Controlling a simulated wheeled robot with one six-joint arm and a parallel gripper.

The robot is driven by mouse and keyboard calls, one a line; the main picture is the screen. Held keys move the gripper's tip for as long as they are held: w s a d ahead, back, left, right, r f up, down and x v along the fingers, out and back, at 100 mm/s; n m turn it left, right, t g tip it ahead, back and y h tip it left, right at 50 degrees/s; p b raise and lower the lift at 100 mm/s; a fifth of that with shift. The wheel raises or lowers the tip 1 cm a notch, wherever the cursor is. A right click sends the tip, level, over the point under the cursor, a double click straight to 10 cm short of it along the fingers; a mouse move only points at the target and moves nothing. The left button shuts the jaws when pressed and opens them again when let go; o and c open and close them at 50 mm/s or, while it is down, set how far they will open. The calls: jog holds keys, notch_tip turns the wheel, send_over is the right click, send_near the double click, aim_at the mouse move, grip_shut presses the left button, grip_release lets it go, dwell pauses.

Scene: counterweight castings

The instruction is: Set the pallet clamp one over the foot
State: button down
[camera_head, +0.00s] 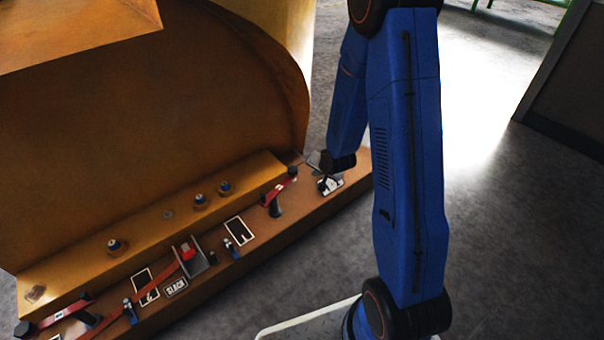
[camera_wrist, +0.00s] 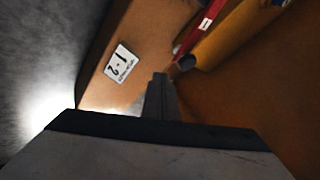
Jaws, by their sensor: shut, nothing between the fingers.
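A red-armed clamp (camera_head: 281,186) on a dark post stands at the right end of the brown pallet (camera_head: 225,278), beside the casting's orange foot (camera_head: 75,272). Its red arm (camera_wrist: 198,32) with a white label also shows in the wrist view. Another red-armed clamp (camera_head: 58,317) is at the lower left. I cannot read which one is clamp one. My gripper (camera_head: 328,168) is above the pallet's right end, right of the nearer clamp and apart from it. In the wrist view its fingers (camera_wrist: 160,85) are together and empty; they point toward the pallet.
A white plate marked 1 and 2 (camera_wrist: 122,63) lies on the pallet by my gripper. Small blue-topped fittings (camera_head: 115,246), a grey bracket with a red piece (camera_head: 188,255), black rectangles (camera_head: 239,231) and a SLACK plate (camera_head: 176,287) line foot and pallet. Grey floor right is clear.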

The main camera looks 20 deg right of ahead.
jog(key=shift+f, duration=0.1)
jog(key=w+a+f, duration=0.2)
jog(key=w+f, duration=0.5)
jog(key=w, duration=0.2)
jog(key=shift+a+f, duration=0.35)
jog(key=shift+f, duration=0.05)
dwell(0.3)
jog(key=shift+w, duration=0.15)
